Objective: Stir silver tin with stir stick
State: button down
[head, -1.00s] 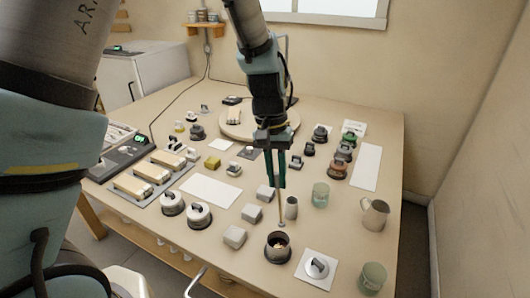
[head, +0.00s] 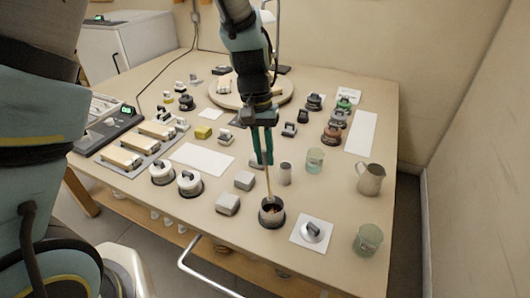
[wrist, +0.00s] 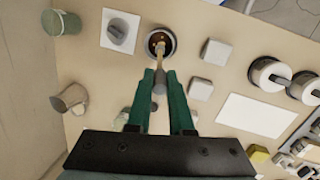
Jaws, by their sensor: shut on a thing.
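The silver tin (head: 272,216) is a small dark-grey open pot on the front part of the bench. In the wrist view its round rim (wrist: 161,36) shows at the top, with brown contents inside. My gripper (head: 263,163) is above and behind the tin, pointing down. Its green fingers (wrist: 161,78) are shut on the stir stick (head: 269,184), a thin tan rod that hangs down from them. The stick's lower end reaches into the tin's mouth. The exact depth of its tip is hidden by the tin's wall.
A grey cylinder (head: 285,174) stands close behind the tin. Pale blocks (head: 228,204) lie to its left, and a white card with a knob-topped weight (head: 312,232) to its right.

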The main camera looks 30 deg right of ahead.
jog(key=shift+s+f+b, duration=0.2)
jog(key=shift+f+b, duration=0.35)
jog(key=shift+f, duration=0.4)
jog(key=shift+s+f+b, duration=0.2)
jog(key=shift+f+b, duration=0.35)
jog(key=shift+f, duration=0.45)
jog(key=shift+s+f+b, duration=0.2)
jog(key=shift+f+b, duration=0.35)
jog(key=shift+f, duration=0.4)
jog(key=shift+d, duration=0.1)
